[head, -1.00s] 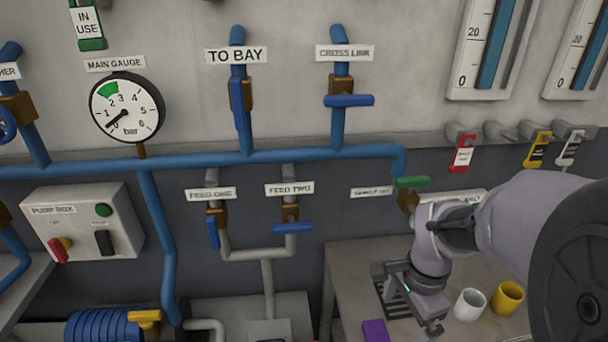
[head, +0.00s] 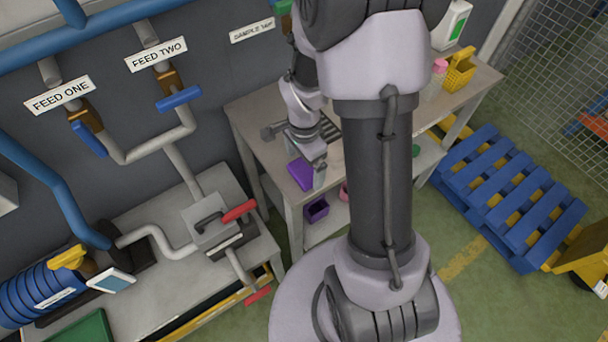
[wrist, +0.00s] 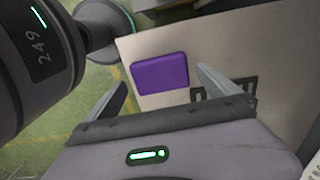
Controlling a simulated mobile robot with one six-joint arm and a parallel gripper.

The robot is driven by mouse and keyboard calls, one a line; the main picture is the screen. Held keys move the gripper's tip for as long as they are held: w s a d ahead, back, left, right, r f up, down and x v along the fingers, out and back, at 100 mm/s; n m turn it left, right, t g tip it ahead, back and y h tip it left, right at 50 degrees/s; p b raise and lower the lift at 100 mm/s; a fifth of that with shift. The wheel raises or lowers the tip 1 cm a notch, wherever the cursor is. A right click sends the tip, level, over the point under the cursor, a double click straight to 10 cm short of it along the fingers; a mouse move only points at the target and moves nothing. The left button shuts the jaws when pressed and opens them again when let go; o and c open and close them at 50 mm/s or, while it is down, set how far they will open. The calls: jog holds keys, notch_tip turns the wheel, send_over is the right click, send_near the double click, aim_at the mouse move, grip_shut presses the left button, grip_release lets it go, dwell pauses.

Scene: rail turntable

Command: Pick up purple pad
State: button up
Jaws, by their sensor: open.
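The purple pad (head: 301,174) lies flat near the front left edge of the grey table (head: 262,133). In the wrist view the purple pad (wrist: 160,73) is a rounded rectangle, fully visible just beyond the fingertips. My gripper (head: 305,165) is over the table beside the pad, and my arm partly hides this area in the head view. In the wrist view my gripper (wrist: 157,88) is open, its two fingers spread to the left and right of the pad's near side. Nothing is between the fingers.
A dark slotted grate (wrist: 225,90) lies right of the pad. A purple bin (head: 316,209) sits on the lower shelf. A yellow basket (head: 459,70) and a white bottle (head: 452,24) stand at the table's far end. A blue pallet (head: 515,195) is on the floor.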

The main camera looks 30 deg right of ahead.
notch_tip(320, 180, down, 2)
jog(key=shift+f, duration=0.2)
jog(key=shift+r, duration=0.15)
jog(key=shift+c, duration=1.1)
jog(key=c, duration=1.1)
jog(key=shift+o, duration=0.2)
